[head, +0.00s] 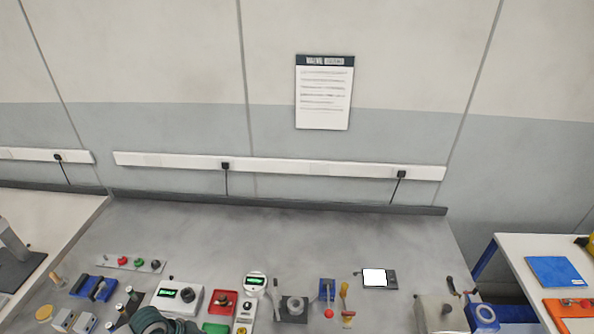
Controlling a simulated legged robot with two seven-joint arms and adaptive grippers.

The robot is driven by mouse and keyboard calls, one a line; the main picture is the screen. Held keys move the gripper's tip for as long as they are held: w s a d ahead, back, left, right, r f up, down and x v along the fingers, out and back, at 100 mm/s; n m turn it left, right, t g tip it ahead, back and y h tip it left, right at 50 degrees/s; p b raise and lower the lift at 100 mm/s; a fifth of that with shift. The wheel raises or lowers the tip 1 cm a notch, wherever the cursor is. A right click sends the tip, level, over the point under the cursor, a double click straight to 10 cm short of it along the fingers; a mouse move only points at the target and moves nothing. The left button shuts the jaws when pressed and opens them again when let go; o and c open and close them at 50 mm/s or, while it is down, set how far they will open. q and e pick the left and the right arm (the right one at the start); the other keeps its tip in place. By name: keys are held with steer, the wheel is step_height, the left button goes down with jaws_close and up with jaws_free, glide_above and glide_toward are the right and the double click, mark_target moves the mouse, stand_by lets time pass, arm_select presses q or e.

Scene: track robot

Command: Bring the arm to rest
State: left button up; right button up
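A dark rounded part, which looks like part of my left arm or gripper (158,322), shows at the bottom edge, left of centre. It covers the front of the bench there, in front of a white box with a green display (178,296). No fingertips can be made out, so its opening is hidden. My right gripper is not in view.
A grey workbench (300,235) carries a front row of devices, including a red tray (221,303), a round gauge (256,282), a blue-based lever (327,291) and a white-screened device (375,278). The bench's back half is clear. A white table (520,250) stands right.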

arm_select(q)
steer(key=shift+n, duration=0.3)
steer(key=s+d+f, duration=0.1)
steer(key=d+f, duration=0.1)
steer(key=d, duration=0.1)
steer(key=s+d+f, duration=0.1)
steer(key=d+f, duration=0.1)
steer(key=shift+s+d, duration=0.15)
steer(key=shift+s, duration=0.15)
steer(key=s+f+n+t+y, duration=0.1)
steer(key=s+f+n+y, duration=0.35)
steer(key=s+n, duration=0.75)
steer(key=s+f+m+g, duration=0.1)
steer(key=s+f, duration=0.1)
steer(key=f, duration=1.2)
steer(key=s+f+m, duration=0.1)
steer(key=s+f, duration=0.2)
steer(key=f, duration=1.2)
steer(key=s+a+f+g, duration=0.1)
steer(key=s+a+f, duration=0.1)
steer(key=s+f, duration=1.2)
steer(key=shift+s+a, duration=0.4)
steer(key=shift+s, duration=0.8)
